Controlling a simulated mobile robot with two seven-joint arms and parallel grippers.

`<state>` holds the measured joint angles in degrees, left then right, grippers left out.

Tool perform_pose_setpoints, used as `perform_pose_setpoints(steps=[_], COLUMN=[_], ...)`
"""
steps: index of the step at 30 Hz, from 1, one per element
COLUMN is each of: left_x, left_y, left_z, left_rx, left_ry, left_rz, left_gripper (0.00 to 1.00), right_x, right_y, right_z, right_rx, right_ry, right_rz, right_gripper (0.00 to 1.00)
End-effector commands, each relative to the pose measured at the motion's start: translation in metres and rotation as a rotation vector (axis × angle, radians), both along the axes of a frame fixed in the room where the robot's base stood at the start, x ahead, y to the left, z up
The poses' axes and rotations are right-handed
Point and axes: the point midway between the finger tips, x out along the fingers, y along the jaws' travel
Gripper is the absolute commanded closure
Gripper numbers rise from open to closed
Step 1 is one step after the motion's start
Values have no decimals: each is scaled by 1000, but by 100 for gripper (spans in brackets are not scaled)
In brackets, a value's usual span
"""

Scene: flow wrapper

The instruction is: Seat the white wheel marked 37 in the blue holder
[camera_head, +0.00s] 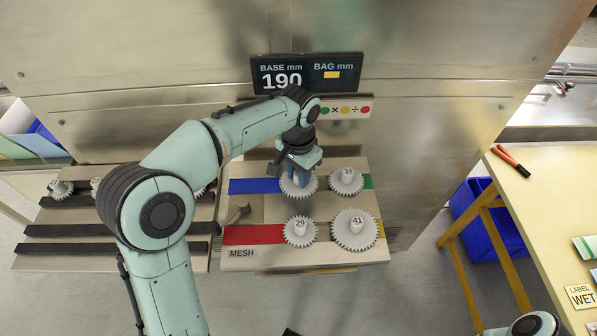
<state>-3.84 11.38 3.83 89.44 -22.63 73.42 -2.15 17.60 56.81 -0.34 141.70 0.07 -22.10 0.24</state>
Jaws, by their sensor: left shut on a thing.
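My left gripper (299,170) comes down from above at the right end of the blue strip (255,186) on the board marked MESH. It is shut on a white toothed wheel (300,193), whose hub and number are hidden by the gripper. The wheel is at the blue holder's place; I cannot tell whether it rests fully down. Its right edge is close to the wheel marked 34 (347,186); whether the teeth touch is unclear. My right gripper does not show.
Wheels marked 29 (300,232) and 41 (355,232) sit in front on the board (280,258). A rack (60,232) with more wheels stands left, partly behind my arm. A display (306,73) reads 190.

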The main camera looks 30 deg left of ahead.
Motion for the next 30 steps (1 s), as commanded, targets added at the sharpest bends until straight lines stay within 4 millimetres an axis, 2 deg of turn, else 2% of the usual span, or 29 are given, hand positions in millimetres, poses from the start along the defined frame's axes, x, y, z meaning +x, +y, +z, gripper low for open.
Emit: perform_pose_setpoints(steps=[28,29,30], left_x=[-1,-1,-1], left_y=[0,0,0], left_z=[-3,-3,-3], left_rx=[0,0,0], left_ry=[5,5,5], left_rz=[0,0,0], left_gripper=[100,62,49], right_x=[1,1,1], right_y=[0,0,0], right_z=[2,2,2], right_rx=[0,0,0], right_ry=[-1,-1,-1], right_rz=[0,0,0], right_gripper=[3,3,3])
